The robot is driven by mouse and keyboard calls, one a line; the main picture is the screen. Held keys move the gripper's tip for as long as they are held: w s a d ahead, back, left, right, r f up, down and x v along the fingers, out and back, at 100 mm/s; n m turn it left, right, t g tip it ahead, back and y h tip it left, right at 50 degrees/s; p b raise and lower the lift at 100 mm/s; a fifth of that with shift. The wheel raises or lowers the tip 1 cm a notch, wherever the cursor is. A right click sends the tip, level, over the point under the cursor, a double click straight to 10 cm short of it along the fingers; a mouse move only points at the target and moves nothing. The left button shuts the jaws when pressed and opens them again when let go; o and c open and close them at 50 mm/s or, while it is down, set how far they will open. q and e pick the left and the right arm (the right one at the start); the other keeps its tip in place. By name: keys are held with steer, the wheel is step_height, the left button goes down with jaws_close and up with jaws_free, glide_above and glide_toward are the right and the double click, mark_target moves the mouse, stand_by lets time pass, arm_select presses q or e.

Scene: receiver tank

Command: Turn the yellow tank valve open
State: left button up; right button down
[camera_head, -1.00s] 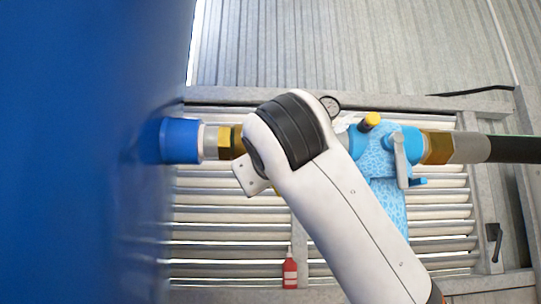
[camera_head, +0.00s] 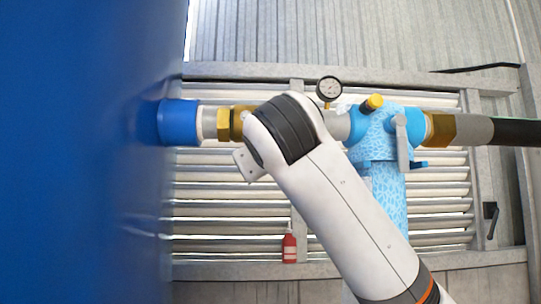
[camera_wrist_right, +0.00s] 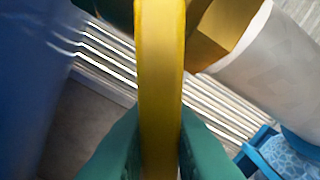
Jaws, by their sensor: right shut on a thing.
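The yellow tank valve's handle (camera_wrist_right: 161,70) runs down the middle of the right wrist view as a long bar. My right gripper (camera_wrist_right: 160,140) has a green finger on each side of the bar and is shut on it. In the head view my right arm covers the gripper and most of the valve. Beside the arm a brass fitting (camera_head: 231,124) shows on the pipe out of the blue tank (camera_head: 80,150). The handle's turn angle cannot be read in the head view. My left gripper is in neither view.
Right of my arm, a light-blue patterned filter (camera_head: 385,180) with a yellow cap (camera_head: 374,102) and a grey lever (camera_head: 402,142) sits on the pipe line. A pressure gauge (camera_head: 329,89) stands above the arm. A red bottle (camera_head: 289,246) is lower down, before the slatted wall.

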steer(key=shift+d+r+n, duration=0.35)
steer(key=shift+d+n, duration=0.05)
steer(key=shift+n, duration=0.35)
steer(key=shift+d+r+n, duration=0.35)
steer(key=shift+d+n, duration=0.05)
steer(key=shift+n, duration=0.35)
steer(key=c, duration=1.4)
jaws_free()
steer(key=shift+s, duration=0.1)
